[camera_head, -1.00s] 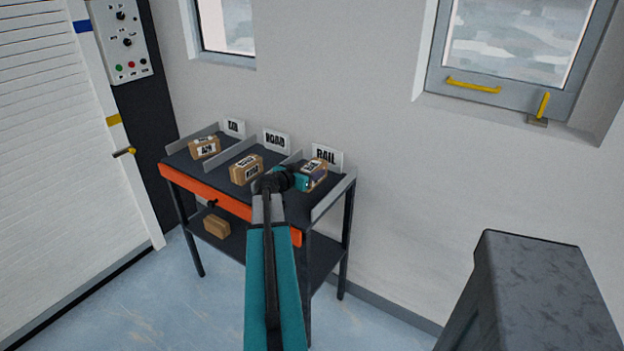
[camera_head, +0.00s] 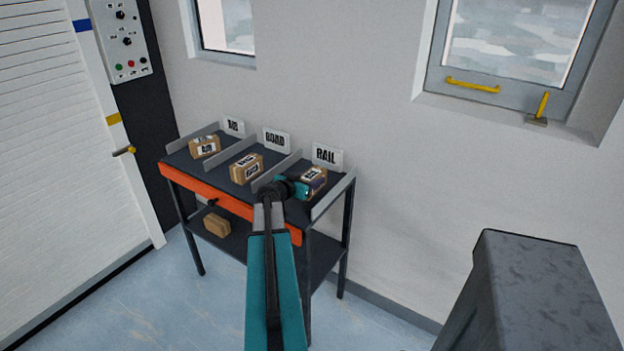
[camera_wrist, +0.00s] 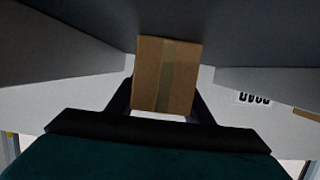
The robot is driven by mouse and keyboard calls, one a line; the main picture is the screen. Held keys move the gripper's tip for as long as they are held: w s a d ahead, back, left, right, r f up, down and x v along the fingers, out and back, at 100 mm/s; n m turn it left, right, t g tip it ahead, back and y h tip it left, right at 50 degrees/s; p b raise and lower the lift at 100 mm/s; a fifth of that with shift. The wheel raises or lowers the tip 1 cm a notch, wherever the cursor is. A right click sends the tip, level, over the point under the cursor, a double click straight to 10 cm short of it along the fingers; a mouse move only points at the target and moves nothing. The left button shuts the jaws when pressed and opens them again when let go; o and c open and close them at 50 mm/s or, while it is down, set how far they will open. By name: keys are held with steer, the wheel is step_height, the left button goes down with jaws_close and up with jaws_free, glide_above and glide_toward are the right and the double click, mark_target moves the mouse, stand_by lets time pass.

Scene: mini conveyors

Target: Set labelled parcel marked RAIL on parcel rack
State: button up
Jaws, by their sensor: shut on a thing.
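A brown cardboard parcel (camera_head: 315,176) with a label is in the right bay of the parcel rack (camera_head: 332,196), below the white RAIL sign (camera_head: 327,155). The parcel's own lettering is too small to read. My gripper (camera_head: 308,186) reaches in from the front left and is shut on this parcel. In the wrist view the parcel (camera_wrist: 166,76) sits between the two dark fingers, with a strip of tape down its face. The dark rack surface lies close to it, with a grey divider on each side. Whether its base touches the rack is hard to tell.
A labelled parcel (camera_head: 205,147) lies in the left bay and another (camera_head: 246,168) in the ROAD bay. A plain box (camera_head: 217,226) is on the lower shelf. A grey block (camera_head: 530,290) stands at the right front. Floor left of the rack is clear.

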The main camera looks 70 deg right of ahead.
steer(key=o, duration=1.3)
steer(key=shift+r, duration=0.1)
steer(key=shift+w+a+r, duration=0.1)
steer(key=shift+a, duration=0.5)
steer(key=b+v, duration=0.2)
steer(key=v, duration=0.8)
steer(key=shift+w+a+r+b, duration=0.1)
steer(key=shift+a+r+b, duration=0.15)
steer(key=shift+a+b, duration=0.05)
